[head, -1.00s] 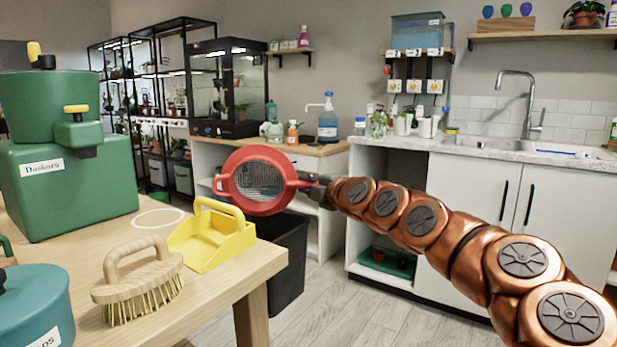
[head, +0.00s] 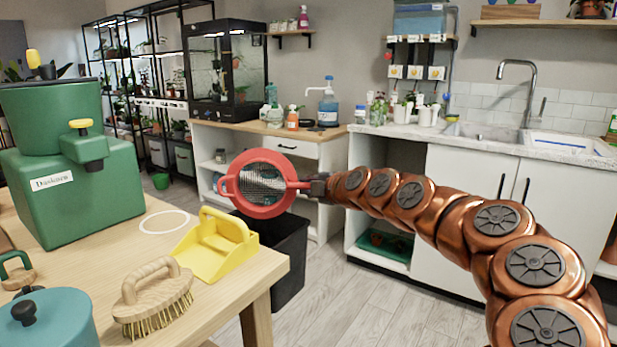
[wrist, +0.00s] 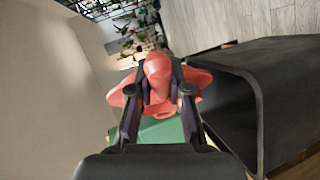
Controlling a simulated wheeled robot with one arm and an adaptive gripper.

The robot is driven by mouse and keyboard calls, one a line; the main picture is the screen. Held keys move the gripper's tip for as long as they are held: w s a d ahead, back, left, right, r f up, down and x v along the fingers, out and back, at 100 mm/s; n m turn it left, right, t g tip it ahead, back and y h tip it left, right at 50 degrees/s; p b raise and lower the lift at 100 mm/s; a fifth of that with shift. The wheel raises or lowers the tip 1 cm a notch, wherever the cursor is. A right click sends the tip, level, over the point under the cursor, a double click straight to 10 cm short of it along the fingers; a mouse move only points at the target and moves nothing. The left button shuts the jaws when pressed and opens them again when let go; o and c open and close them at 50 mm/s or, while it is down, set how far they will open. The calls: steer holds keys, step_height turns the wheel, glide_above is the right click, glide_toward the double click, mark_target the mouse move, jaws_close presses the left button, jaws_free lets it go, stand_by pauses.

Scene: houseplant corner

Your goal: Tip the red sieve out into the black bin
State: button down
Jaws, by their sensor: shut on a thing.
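The red sieve (head: 286,170) is held up on edge in the head view, its round rim and grey mesh facing the camera. My gripper (head: 318,186) is shut on the sieve's handle at its right side. In the wrist view, the two fingers of my gripper (wrist: 158,100) clasp the red sieve (wrist: 158,68). The black bin (head: 290,262) stands on the floor, below the sieve and behind the table's right end. Its dark wall also shows at the right of the wrist view (wrist: 285,75). The sieve hides part of the bin's top, and I cannot see what the sieve holds.
The wooden table (head: 115,255) carries a yellow dustpan (head: 213,250), a wooden brush (head: 155,300), a green machine (head: 75,190) and a teal pot (head: 45,322). A white cabinet (head: 470,190) with a sink stands behind. Floor is clear right of the bin.

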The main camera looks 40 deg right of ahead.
steer(key=shift+w+d+r+m+g+y+p, duration=0.25)
steer(key=shift+g+p, duration=0.25)
steer(key=shift+p, duration=2.1)
steer(key=shift+w+d+r+m+g+y+p, duration=0.1)
steer(key=shift+w+d+m+g+y+p, duration=0.3)
steer(key=shift+p, duration=2.2)
steer(key=g+y+p, duration=0.1)
steer(key=p, duration=0.7)
steer(key=w+d+m+g+y+p, duration=0.1)
steer(key=g+p, duration=0.1)
steer(key=p, duration=0.6)
steer(key=g+y, duration=0.1)
steer(key=f+m+g+y, duration=0.1)
steer(key=g, duration=0.1)
steer(key=w+d+f+m+g+y, duration=0.1)
steer(key=shift+f+g, duration=0.15)
steer(key=shift+g, duration=0.25)
steer(key=shift+y, duration=0.25)
steer(key=shift+f+m+g+p, duration=0.15)
steer(key=shift+m+g+p, duration=0.15)
steer(key=shift+g, duration=0.1)
steer(key=shift+f+y, duration=0.1)
steer(key=shift+y, duration=0.2)
steer(key=shift+f+m+g+y+p, duration=0.25)
steer(key=shift+g+y+p, duration=0.25)
steer(key=shift+p, duration=0.65)
